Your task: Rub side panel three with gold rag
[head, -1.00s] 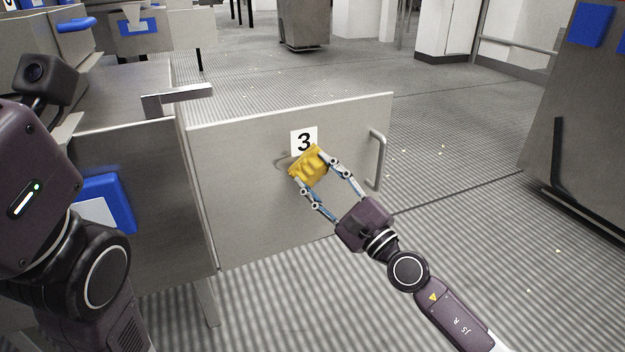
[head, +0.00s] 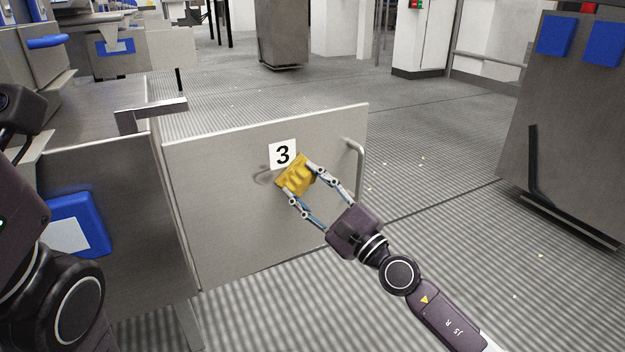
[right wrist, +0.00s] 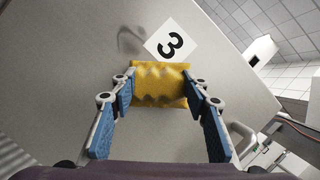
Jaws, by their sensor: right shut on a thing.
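Side panel three (head: 225,215) is a grey metal panel with a white label reading 3 (head: 283,154) near its upper middle. My right gripper (head: 298,180) is shut on the crumpled gold rag (head: 296,174) and holds it against or very close to the panel, just below the label. In the right wrist view the gold rag (right wrist: 160,84) sits between the two fingers, with the label (right wrist: 171,40) just above it. A dark smudge (head: 264,176) shows on the panel left of the rag. My left gripper is out of view; only part of my left arm shows at the left edge.
The panel has a handle (head: 357,168) at its right edge. A metal bench or machine with a blue box (head: 75,225) stands left of it. A large grey cabinet with blue patches (head: 570,110) stands at the right. Ridged floor (head: 460,240) with small scattered bits lies open between.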

